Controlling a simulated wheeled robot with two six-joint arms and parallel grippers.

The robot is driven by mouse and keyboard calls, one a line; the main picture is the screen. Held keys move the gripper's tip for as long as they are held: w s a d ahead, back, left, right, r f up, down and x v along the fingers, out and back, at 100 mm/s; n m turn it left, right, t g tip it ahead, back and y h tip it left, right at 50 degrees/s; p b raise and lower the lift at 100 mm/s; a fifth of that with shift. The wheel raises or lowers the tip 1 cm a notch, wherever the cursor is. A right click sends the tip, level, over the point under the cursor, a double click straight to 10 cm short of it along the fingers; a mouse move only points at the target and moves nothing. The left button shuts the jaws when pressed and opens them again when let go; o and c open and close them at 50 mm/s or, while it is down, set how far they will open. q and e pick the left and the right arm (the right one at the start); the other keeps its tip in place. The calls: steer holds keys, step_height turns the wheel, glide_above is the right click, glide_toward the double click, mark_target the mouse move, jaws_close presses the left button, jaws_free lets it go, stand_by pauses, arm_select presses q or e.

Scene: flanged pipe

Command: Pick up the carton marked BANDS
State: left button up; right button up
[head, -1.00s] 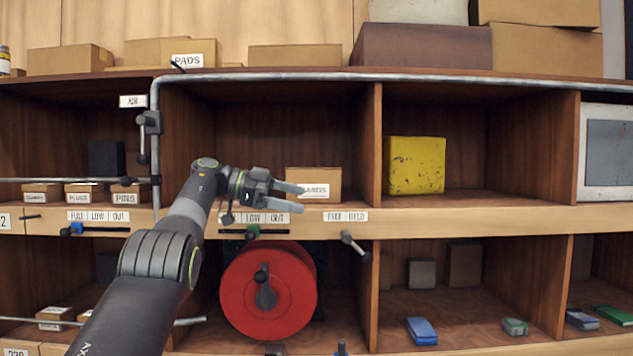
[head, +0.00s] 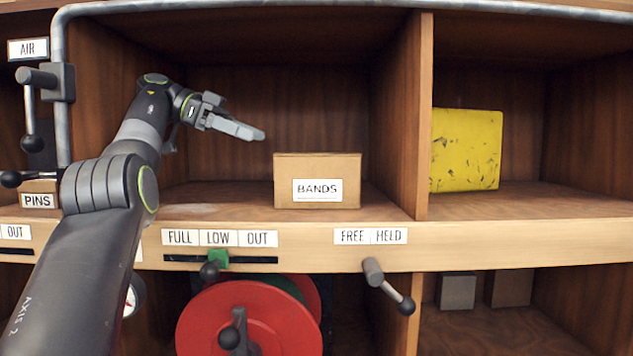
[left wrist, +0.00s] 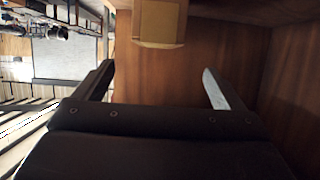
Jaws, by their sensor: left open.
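The carton marked BANDS (head: 317,168) is a small brown box standing upright on the shelf floor of the middle compartment, its white label facing me. It also shows at the top of the left wrist view (left wrist: 160,20), cut off by the edge. My left gripper (head: 258,133) is open and empty, up and to the left of the carton, apart from it. In the left wrist view its two fingers (left wrist: 158,80) stand wide apart with nothing between them. My right gripper is not in view.
A wooden divider (head: 423,120) stands right of the carton, with a yellow block (head: 466,150) beyond it. A pipe (head: 300,8) runs along the top and down the left side. A lever (head: 388,287) and green slider (head: 218,257) stick out below the shelf edge. A red reel (head: 205,318) is underneath.

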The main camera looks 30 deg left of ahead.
mark_target(300, 155)
arm_select(q)
steer(key=b+x, duration=0.3)
steer(key=x, duration=0.3)
steer(key=shift+d+f+b, duration=0.15)
steer(key=shift+f+b, duration=0.05)
steer(key=shift+b, duration=0.15)
steer(key=shift+d, duration=0.15)
steer(key=shift+d+f+b, duration=0.25)
steer(key=shift+d+b, duration=0.15)
steer(key=shift+b, duration=0.1)
steer(key=b+x, duration=0.2)
steer(key=x, duration=0.1)
steer(key=shift+w+d+f, duration=0.1)
steer(key=shift+w+f, duration=0.15)
steer(key=shift+w+d, duration=0.2)
steer(key=shift+d, duration=0.1)
steer(key=shift+r, duration=0.1)
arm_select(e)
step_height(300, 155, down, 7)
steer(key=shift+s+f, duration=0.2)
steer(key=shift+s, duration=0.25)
arm_select(q)
steer(key=shift+s, duration=0.1)
steer(key=shift+c, duration=0.8)
steer(key=c, duration=1.2)
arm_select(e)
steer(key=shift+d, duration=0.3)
